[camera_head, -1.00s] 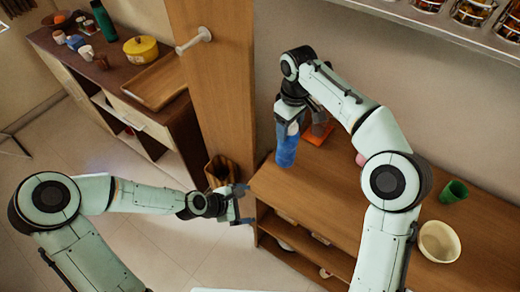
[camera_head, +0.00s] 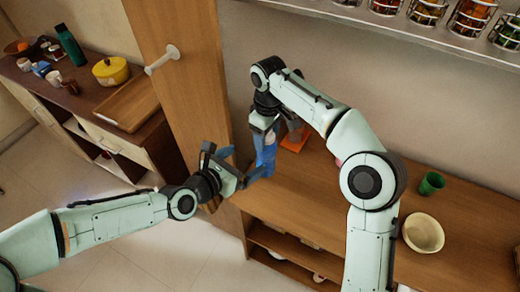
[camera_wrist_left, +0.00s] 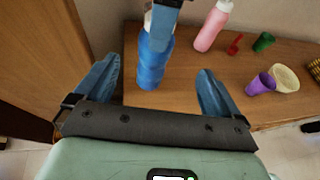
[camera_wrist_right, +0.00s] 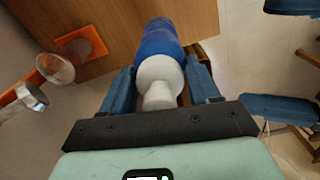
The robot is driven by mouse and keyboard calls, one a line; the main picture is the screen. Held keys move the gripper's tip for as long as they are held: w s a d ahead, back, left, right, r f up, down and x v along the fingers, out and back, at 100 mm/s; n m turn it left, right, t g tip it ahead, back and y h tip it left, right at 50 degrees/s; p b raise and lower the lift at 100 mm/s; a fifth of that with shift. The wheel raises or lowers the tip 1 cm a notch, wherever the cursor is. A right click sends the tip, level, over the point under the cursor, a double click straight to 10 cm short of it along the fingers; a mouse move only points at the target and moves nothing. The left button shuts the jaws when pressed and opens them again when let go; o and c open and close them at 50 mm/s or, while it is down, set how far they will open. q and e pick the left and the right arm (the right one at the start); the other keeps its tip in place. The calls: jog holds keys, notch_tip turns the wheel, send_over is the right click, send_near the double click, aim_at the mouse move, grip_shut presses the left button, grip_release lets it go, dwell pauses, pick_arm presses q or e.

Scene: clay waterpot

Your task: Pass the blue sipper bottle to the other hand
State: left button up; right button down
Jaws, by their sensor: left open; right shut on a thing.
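The blue sipper bottle (camera_head: 266,154) has a blue body and a white top, seen in the right wrist view (camera_wrist_right: 158,50). My right gripper (camera_wrist_right: 165,84) is shut on its white upper part from above. The bottle is upright over the left end of the wooden counter; I cannot tell whether its base touches. My left gripper (camera_head: 246,170) is open beside the bottle on its left. In the left wrist view the bottle (camera_wrist_left: 154,62) stands ahead between the spread left fingers (camera_wrist_left: 156,88), nearer the left one. Part of the bottle's top is hidden by a right finger.
The wooden counter (camera_head: 340,215) holds a green cup (camera_head: 431,183), a cream bowl (camera_head: 423,233) and an orange square piece (camera_head: 295,138). A pink bottle (camera_wrist_left: 212,27) and a purple cup (camera_wrist_left: 260,84) show in the left wrist view. A tall wooden panel (camera_head: 185,80) stands left of the bottle.

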aim_at(266, 148)
pick_arm(q)
jog(key=shift+x, duration=5.55)
jog(key=shift+f, duration=0.1)
jog(key=shift+s, duration=0.1)
jog(key=c, duration=1.2)
jog(key=shift+c, duration=0.8)
pick_arm(e)
jog(key=c, duration=0.6)
grip_release()
jog(key=o, duration=0.4)
jog(key=shift+o, duration=0.2)
